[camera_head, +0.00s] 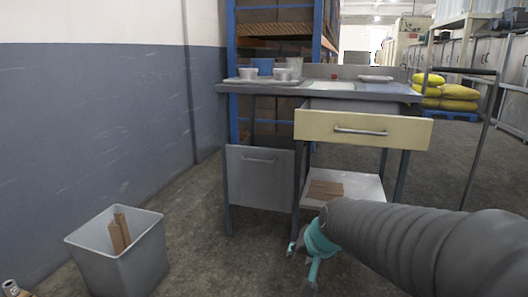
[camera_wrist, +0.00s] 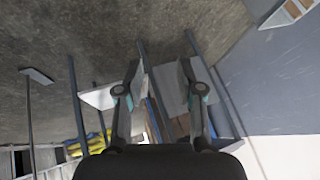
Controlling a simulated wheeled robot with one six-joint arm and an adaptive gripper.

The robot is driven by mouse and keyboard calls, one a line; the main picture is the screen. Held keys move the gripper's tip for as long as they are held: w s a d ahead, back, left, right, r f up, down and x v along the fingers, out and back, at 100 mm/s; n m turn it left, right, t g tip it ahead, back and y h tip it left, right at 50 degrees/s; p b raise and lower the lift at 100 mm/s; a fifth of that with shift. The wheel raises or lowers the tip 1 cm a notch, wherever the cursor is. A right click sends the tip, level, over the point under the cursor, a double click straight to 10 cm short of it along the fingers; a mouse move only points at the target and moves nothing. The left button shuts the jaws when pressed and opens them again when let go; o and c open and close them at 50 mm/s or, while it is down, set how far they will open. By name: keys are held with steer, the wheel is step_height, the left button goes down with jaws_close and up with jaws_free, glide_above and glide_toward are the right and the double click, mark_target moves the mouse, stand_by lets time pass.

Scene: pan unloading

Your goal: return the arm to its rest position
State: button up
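My gripper (camera_head: 302,268) hangs low in front of the workbench in the head view, at the end of my dark ribbed arm, with teal parts showing. In the wrist view my gripper (camera_wrist: 162,70) has its two fingers apart with nothing between them. The wrist picture is upside down, with the workbench legs and shelf beyond the fingers. The gripper appears clear of the furniture, though its exact distance from the bench is hard to judge.
The workbench (camera_head: 390,91) has an open cream drawer (camera_head: 320,122) and a lower shelf (camera_head: 362,187) holding brown cardboard. A tray (camera_head: 232,82) of cups stands on top. A grey bin (camera_head: 125,268) with cardboard is at left; yellow sacks (camera_head: 458,92) lie behind. Floor between bin and bench is clear.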

steer(key=s+d+r+n+h+p, duration=0.1)
steer(key=s+d+r+p, duration=0.1)
steer(key=s, duration=0.8)
steer(key=s+d+r+n+g+h+p, duration=0.1)
steer(key=s+d+r+p, duration=0.2)
steer(key=s, duration=0.7)
step_height(320, 180, up, 2)
steer(key=shift+s+d+r+n, duration=0.15)
steer(key=shift+s+d+n, duration=0.2)
steer(key=shift+d, duration=0.6)
